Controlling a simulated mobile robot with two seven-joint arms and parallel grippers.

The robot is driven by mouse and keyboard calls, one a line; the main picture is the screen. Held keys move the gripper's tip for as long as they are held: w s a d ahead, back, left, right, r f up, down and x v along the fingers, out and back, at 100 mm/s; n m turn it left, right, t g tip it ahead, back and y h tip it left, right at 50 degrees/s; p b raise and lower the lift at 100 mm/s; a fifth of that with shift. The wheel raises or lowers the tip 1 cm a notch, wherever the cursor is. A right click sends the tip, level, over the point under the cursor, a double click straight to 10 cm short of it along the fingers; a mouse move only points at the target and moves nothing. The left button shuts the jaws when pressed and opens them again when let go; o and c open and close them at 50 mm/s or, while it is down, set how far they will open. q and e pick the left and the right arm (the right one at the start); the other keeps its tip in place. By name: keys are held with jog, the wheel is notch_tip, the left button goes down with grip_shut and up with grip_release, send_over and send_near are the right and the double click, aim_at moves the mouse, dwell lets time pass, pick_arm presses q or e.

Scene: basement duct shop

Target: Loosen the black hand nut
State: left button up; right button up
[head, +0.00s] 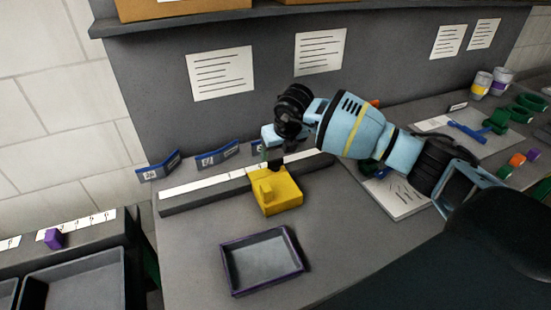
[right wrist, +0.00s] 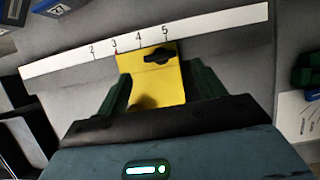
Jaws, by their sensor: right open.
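The black hand nut (right wrist: 159,56) sits on the far part of the yellow block (right wrist: 155,85) in the right wrist view, close to the 4 and 5 marks of the white scale. In the head view the yellow block (head: 281,200) stands against the dark bar, and my gripper mostly hides the nut. My right gripper (head: 268,154) is above the block's far end. In the right wrist view its green fingers (right wrist: 160,74) are apart, one on each side of the block, with nothing seen gripped. My left gripper is not in view.
A grey bar with a white scale strip (head: 203,184) runs along the bench behind the block. An empty purple-rimmed tray (head: 233,284) lies in front. Blue number tags (head: 218,156) stand behind the bar. Green and blue parts (head: 466,132) lie at right.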

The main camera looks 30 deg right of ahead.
aim_at(276, 160)
jog(key=x, duration=0.5)
jog(key=shift+w+f+b, duration=0.1)
jog(key=shift+f+b, duration=0.2)
jog(key=shift+f, duration=0.05)
jog(key=c, duration=1)
